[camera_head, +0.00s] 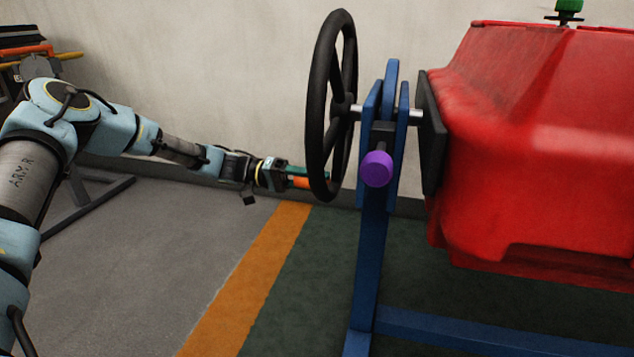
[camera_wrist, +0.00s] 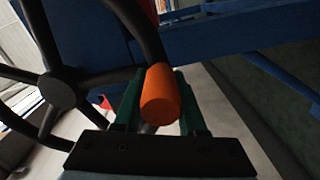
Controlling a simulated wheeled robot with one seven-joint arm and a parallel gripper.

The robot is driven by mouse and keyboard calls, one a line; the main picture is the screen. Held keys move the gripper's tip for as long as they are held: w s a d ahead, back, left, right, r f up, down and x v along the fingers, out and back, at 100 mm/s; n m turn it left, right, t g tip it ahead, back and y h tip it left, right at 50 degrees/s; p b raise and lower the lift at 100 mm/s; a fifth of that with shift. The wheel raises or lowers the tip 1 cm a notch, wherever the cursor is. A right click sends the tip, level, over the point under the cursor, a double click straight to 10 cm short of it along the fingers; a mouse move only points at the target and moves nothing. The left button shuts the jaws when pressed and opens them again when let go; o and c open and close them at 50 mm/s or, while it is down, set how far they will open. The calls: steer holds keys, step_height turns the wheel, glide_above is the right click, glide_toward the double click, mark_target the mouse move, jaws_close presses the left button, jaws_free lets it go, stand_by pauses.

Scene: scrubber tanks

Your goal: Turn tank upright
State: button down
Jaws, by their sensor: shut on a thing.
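The red tank (camera_head: 540,140) is mounted on a blue stand (camera_head: 370,250) at the right of the head view. A green fitting (camera_head: 568,8) shows on its upper side. A black handwheel (camera_head: 318,110) stands upright on the tank's axle, left of the stand. An orange handle (camera_wrist: 160,95) sits on the wheel's rim, at its lower part in the head view. My gripper (camera_head: 305,179) reaches it from the left and is shut on it, with a green finger on either side in the wrist view (camera_wrist: 158,110). The handle's far end is hidden behind the rim.
A purple knob (camera_head: 376,168) sticks out of the stand below the axle. The stand's blue foot bar (camera_head: 480,335) runs right along the floor. An orange floor stripe (camera_head: 245,280) lies left of the stand. Grey floor (camera_head: 150,260) between my arm and the stripe is clear.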

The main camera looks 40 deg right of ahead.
steer(key=shift+f, duration=0.3)
steer(key=c, duration=0.8)
jaws_free()
steer(key=shift+w, duration=0.1)
steer(key=shift+c, duration=0.2)
steer(key=o, duration=0.4)
steer(key=shift+r, duration=0.2)
steer(key=p+v, duration=0.2)
steer(key=v, duration=0.8)
steer(key=shift+w+a+f, duration=0.1)
steer(key=shift+w+a, duration=0.1)
steer(key=shift+w, duration=0.1)
